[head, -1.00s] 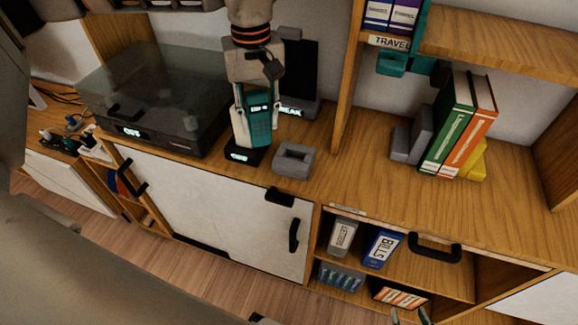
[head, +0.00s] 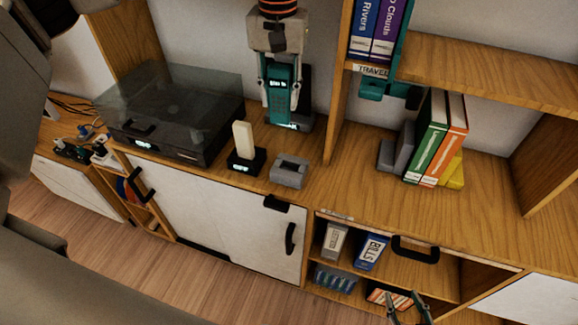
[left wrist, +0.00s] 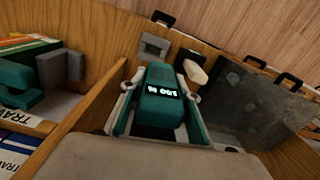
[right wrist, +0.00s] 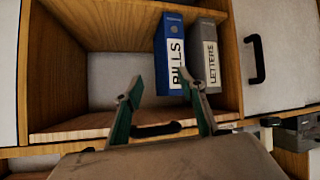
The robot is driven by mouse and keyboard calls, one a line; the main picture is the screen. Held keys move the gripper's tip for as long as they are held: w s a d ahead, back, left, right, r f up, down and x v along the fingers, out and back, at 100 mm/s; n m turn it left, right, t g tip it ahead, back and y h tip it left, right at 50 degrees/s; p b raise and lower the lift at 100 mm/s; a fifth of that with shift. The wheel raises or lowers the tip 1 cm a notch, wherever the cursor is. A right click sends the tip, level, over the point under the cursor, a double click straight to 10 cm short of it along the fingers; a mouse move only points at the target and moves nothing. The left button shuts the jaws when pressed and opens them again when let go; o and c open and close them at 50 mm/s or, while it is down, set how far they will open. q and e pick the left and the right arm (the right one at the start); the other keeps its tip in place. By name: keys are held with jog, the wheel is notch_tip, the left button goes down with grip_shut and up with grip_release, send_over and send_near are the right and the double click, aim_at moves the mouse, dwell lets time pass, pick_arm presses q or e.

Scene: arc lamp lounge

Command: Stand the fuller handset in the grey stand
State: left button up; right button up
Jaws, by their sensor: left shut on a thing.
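My left gripper (head: 281,101) is shut on a teal handset (head: 279,88) with a lit screen, held upright above the cabinet top at the back. The left wrist view also shows the teal handset (left wrist: 160,92) between the fingers. The grey stand (head: 289,171) is empty, nearer the front edge and slightly right; it also shows in the left wrist view (left wrist: 153,46). A cream handset (head: 243,140) stands in a black stand (head: 246,162) with a lit display, left of the grey stand. My right gripper (right wrist: 160,88) is open and empty before the lower shelf.
A dark glass-lidded turntable (head: 170,110) sits left of the stands. A dark upright device with a lit label is partly hidden behind the teal handset. A wooden divider (head: 338,110) rises to the right, with green (head: 427,135) and orange books beyond. Binders fill part of the lower shelf.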

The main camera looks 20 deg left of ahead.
pick_arm(q)
jog(key=shift+w+d+r+m+p, duration=0.4)
jog(key=shift+d+r+m, duration=0.2)
jog(key=shift+d+r, duration=0.25)
jog(key=shift+w+d+f, duration=0.1)
jog(key=shift+f, duration=0.05)
notch_tip(320, 180, down, 19)
jog(key=shift+f+p, duration=0.1)
jog(key=shift+p, duration=0.2)
jog(key=shift+f, duration=0.15)
jog(key=shift+f, duration=0.2)
jog(key=o, duration=1.1)
jog(key=shift+o, duration=0.2)
